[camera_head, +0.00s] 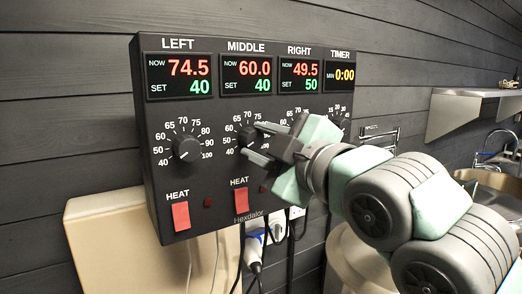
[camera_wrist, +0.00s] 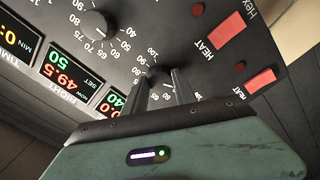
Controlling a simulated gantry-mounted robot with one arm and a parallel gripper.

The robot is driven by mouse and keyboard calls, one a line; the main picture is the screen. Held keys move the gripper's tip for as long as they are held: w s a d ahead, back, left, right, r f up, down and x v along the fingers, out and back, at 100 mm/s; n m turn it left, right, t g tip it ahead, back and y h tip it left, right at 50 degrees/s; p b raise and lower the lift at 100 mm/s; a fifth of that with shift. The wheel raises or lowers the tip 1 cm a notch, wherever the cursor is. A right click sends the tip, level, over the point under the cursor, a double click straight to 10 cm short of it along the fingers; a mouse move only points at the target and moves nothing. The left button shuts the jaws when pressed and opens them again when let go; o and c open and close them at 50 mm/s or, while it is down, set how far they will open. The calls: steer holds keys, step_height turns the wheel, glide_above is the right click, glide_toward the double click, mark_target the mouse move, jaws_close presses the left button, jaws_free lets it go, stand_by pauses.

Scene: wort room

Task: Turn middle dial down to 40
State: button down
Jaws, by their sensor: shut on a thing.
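The middle dial (camera_head: 247,134) is a black knob on the control box (camera_head: 218,222). My gripper (camera_head: 251,141) reaches it from the right, with its fingers on either side of the knob, shut on it. In the wrist view the middle dial (camera_wrist: 160,77) shows between my fingertips (camera_wrist: 162,81); its pointer is mostly hidden. The middle display (camera_head: 248,75) reads NOW 60.0 in red and SET 40 in green.
The left dial (camera_head: 186,148) sits beside it; the left display (camera_head: 181,77) reads 74.5, SET 40. The right display (camera_head: 299,76) reads 49.5, SET 50. The right dial (camera_wrist: 98,24) is close to my fingers. Red heat switches (camera_head: 181,215) sit below.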

steer(key=shift+n, duration=0.5)
steer(key=c, duration=1)
jaws_free()
steer(key=v, duration=1)
steer(key=shift+s+d, duration=0.2)
steer(key=shift+s, duration=0.15)
steer(key=shift+s, duration=0.1)
